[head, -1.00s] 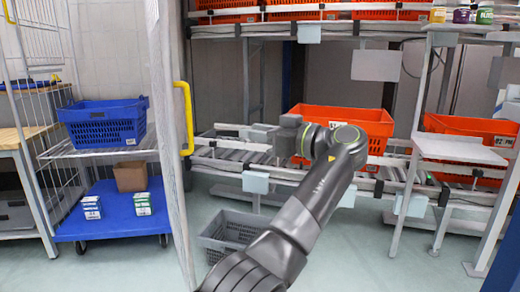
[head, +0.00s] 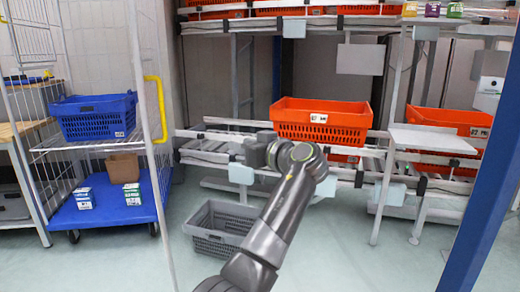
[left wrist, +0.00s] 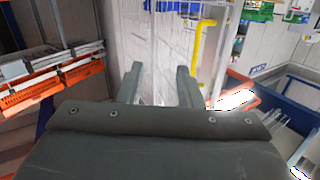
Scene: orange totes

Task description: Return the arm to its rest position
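My left arm rises from the bottom of the head view, with its wrist and gripper (head: 257,152) in front of the conveyor shelf. In the left wrist view, the two fingers of my left gripper (left wrist: 160,75) stand apart with nothing between them. In the head view, the gripper overlaps the area left of and below an orange tote (head: 336,133); I cannot tell how far it is from the shelf. My right gripper is not in view.
The roller shelf (head: 212,155) carries orange totes, including another one (head: 425,116) at right. A grey crate (head: 205,241) is on the floor. A blue trolley (head: 105,212) with a blue basket (head: 92,128) stands left. A blue post (head: 480,190) is at right. Floor shows between them.

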